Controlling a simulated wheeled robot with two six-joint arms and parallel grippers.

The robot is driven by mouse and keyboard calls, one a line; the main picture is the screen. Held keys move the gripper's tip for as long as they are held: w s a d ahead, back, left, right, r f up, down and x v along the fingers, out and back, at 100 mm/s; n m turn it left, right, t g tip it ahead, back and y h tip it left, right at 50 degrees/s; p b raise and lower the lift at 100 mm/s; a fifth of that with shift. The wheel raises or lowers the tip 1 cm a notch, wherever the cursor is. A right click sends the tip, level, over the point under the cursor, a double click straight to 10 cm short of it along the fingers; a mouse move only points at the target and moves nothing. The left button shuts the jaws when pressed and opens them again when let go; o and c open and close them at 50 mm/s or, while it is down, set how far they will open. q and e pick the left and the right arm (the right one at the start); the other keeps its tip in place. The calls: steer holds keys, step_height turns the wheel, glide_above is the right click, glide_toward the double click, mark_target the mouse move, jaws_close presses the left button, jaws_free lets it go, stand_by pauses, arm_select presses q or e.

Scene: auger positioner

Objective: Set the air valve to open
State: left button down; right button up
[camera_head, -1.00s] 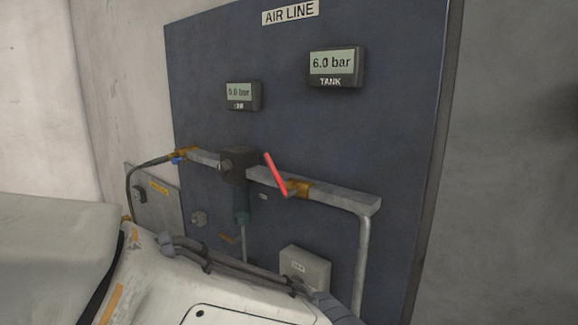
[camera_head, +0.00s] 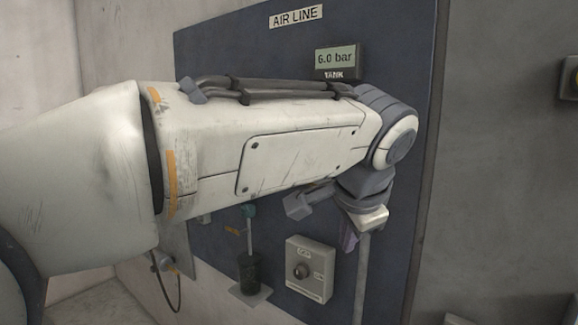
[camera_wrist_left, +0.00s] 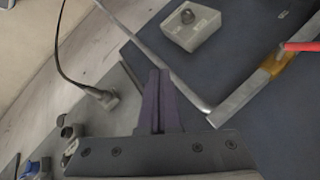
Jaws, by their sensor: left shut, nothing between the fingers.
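The air valve shows in the left wrist view at the right edge: a brass body (camera_wrist_left: 271,65) on the grey pipe (camera_wrist_left: 243,93), with a red lever (camera_wrist_left: 302,46) set at an angle to the pipe. The lever's far end is cut off by the frame. In the head view my left arm hides the valve and lever. My left gripper (camera_head: 348,238) is shut and empty, its purple fingers in front of the panel below the forearm. In the wrist view the gripper (camera_wrist_left: 159,75) is left of the valve, apart from the lever. My right gripper is not in view.
The blue panel (camera_head: 400,210) carries a TANK gauge (camera_head: 336,60) reading 6.0 bar. A grey box with a knob (camera_head: 309,268) sits low on it, near the gripper; a dark cup (camera_head: 249,272) stands left of the box. A vertical pipe (camera_head: 361,275) runs down beside the box.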

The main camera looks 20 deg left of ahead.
arm_select(q)
steer(key=w+a+r+n+t+y+b, duration=0.1)
steer(key=w+a+r+t+y+b, duration=0.1)
steer(key=a+r, duration=0.5)
steer(key=w+a+r+n+t+y+b, duration=0.1)
steer(key=w+a+r+n+t+y, duration=0.2)
steer(key=r, duration=0.8)
steer(key=w+a+f+m+g, duration=0.1)
steer(key=w+a+f, duration=0.5)
steer(key=w, duration=0.4)
steer(key=shift+a+f+m+p, duration=0.25)
steer(key=shift+f+m+p, duration=0.1)
steer(key=shift+f, duration=0.1)
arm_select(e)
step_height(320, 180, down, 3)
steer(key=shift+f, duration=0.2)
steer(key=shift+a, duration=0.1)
